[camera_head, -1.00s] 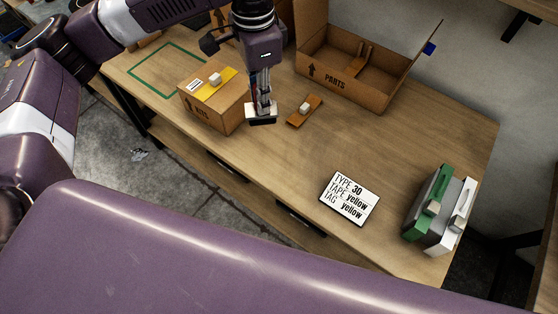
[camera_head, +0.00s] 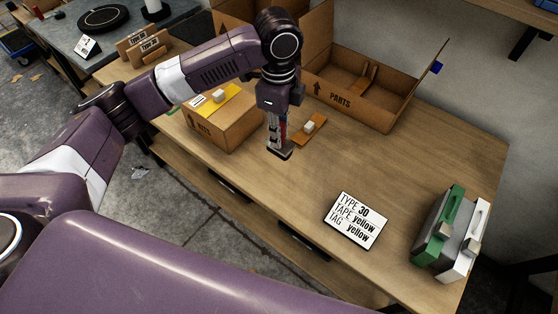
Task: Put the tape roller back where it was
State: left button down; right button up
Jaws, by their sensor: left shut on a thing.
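My left gripper (camera_head: 281,150) hangs over the wooden workbench (camera_head: 300,190), pointing down. It is shut on a small dark and pale thing at its tips, mostly hidden by the fingers; I cannot tell clearly whether it is the tape roller. A flat orange-brown piece with a white knob (camera_head: 309,127) lies just behind and right of the gripper. A closed cardboard box (camera_head: 232,126) stands to its left, with a yellow strip (camera_head: 219,98) and a white knob on top. Green (camera_head: 438,225) and white (camera_head: 472,243) blocks with knobs or handles stand upright at the right. My right gripper is out of view.
An open PARTS carton (camera_head: 345,92) stands at the back. A dark side table (camera_head: 70,42) is at the upper left. The bench's centre right is clear.

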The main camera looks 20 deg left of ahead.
pick_arm(q)
notch_tip(320, 180, down, 12)
jog(key=shift+r, duration=0.25)
jog(key=shift+f+p, duration=0.1)
jog(key=shift+p, duration=0.2)
jog(key=c, duration=1.7)
grip_release()
jog(key=shift+c, duration=0.2)
notch_tip(320, 180, up, 12)
jog(key=shift+s+r+b, duration=0.1)
jog(key=shift+r+b, duration=0.05)
jog(key=shift+b, duration=0.4)
